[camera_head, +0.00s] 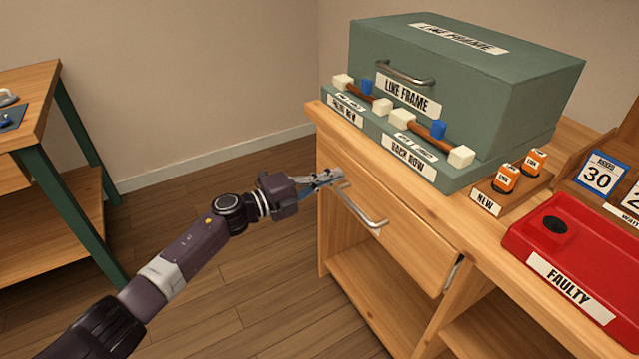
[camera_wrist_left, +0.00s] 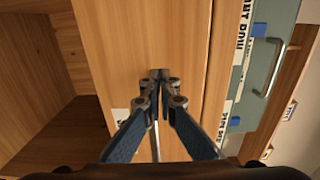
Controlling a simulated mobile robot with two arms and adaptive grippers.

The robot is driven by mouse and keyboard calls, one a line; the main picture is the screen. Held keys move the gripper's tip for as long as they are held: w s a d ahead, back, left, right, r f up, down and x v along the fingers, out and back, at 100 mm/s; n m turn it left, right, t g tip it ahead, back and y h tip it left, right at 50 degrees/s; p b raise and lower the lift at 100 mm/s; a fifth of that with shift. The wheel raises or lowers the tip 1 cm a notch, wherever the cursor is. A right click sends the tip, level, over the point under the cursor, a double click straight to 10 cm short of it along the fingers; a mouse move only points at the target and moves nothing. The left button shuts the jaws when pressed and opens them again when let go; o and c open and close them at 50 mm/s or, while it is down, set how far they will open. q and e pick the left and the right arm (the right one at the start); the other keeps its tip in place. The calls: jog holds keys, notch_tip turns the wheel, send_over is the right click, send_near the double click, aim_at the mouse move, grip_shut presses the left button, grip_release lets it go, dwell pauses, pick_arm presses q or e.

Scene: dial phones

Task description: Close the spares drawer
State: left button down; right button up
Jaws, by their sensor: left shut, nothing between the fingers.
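The spares drawer (camera_head: 415,248) is a wooden drawer under the bench top, with a silver bar handle (camera_head: 362,208). It stands slightly out, with a metal strip showing at its right edge. My left gripper (camera_head: 338,177) is at the handle's left end, close to the drawer front. In the left wrist view the drawer front (camera_wrist_left: 120,50) fills the middle, and my left gripper (camera_wrist_left: 160,76) points at it with its fingers together and empty. Whether the fingertips touch the wood I cannot tell. A white label on the drawer is mostly hidden. My right gripper is not in view.
The bench top holds a green line frame box (camera_head: 520,110), a tray with white and blue blocks (camera_head: 395,140), orange relays (camera_head: 505,178) and a red faulty bin (camera_head: 590,240). Below the drawer is an open shelf (camera_head: 365,295). Another table (camera_head: 40,90) stands at left, with open floor between.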

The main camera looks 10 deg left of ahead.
aim_at(350, 170)
pick_arm(q)
jog(key=b+x, duration=0.1)
jog(key=x, duration=0.4)
jog(key=shift+w+d, duration=0.15)
jog(key=shift+r+b, duration=0.1)
jog(key=shift+b, duration=0.2)
jog(key=shift+r, duration=0.1)
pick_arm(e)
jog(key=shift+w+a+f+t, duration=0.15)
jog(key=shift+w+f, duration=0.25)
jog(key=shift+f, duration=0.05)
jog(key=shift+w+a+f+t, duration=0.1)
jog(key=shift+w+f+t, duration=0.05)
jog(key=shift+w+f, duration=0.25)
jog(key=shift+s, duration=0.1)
